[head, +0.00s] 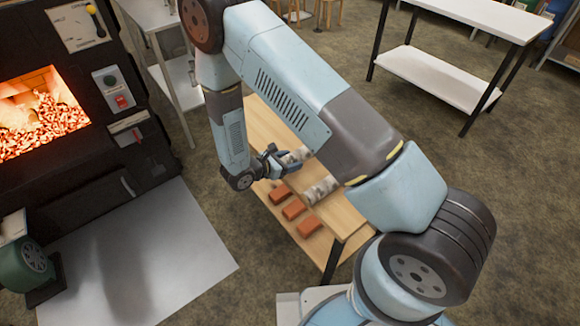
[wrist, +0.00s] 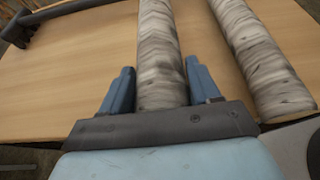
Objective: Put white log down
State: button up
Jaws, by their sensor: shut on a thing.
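My gripper (wrist: 160,95) is shut on a white log (wrist: 158,50) with grey birch-like bark, one finger on each side of it. In the head view, my gripper (head: 275,160) and the held log (head: 296,156) are over the wooden table. The log lies very low over the tabletop or on it; I cannot tell whether it touches. A second white log (wrist: 260,55) lies to the right, apart from the held one. It also shows in the head view (head: 321,190), partly behind my arm. The wooden tabletop (head: 262,120) is partly hidden by my arm.
Several red-brown bricks (head: 294,209) sit below the tabletop's near edge. A dark bar (wrist: 55,14) lies at the far left of the wood. A furnace with a glowing opening (head: 42,115) stands at the left, with a metal floor plate (head: 140,250) before it. A white table (head: 470,15) stands behind.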

jog(key=shift+w+f, duration=0.3)
jog(key=shift+f, duration=0.1)
jog(key=shift+a+f, duration=0.1)
jog(key=shift+f, duration=1.35)
jog(key=o, duration=1.5)
jog(key=v, duration=1.2)
jog(key=shift+s, duration=0.1)
